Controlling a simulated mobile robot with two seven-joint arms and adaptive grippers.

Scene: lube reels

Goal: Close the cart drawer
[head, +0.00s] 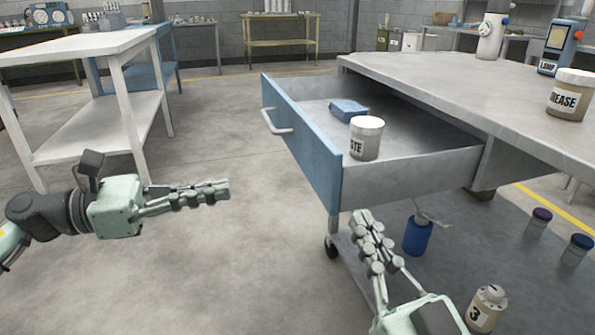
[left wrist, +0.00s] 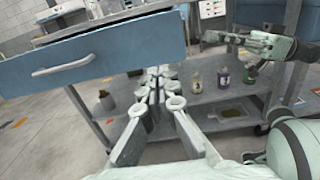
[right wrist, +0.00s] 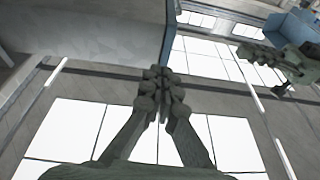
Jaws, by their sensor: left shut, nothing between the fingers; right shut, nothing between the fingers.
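The cart drawer (head: 305,150) has a blue front with a pale bar handle (head: 276,122) and is pulled well out of the cart (head: 440,82). Inside lie a blue block-like item (head: 348,109) and a white-lidded jar (head: 366,140). My left gripper (head: 222,190) is shut and empty, left of the drawer front and apart from it. In the left wrist view the handle (left wrist: 76,65) shows at upper left. My right gripper (head: 362,218) is shut and empty, in front of and below the drawer's near side. In the right wrist view the drawer (right wrist: 100,35) fills the upper left.
A grease jar (head: 567,97), a white bottle (head: 491,38) and a blue device (head: 561,48) stand on the cart top. A blue container (head: 418,236) and a numbered bottle (head: 486,308) stand on the lower shelf. A white table (head: 85,45) stands at left. Floor before the drawer front is clear.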

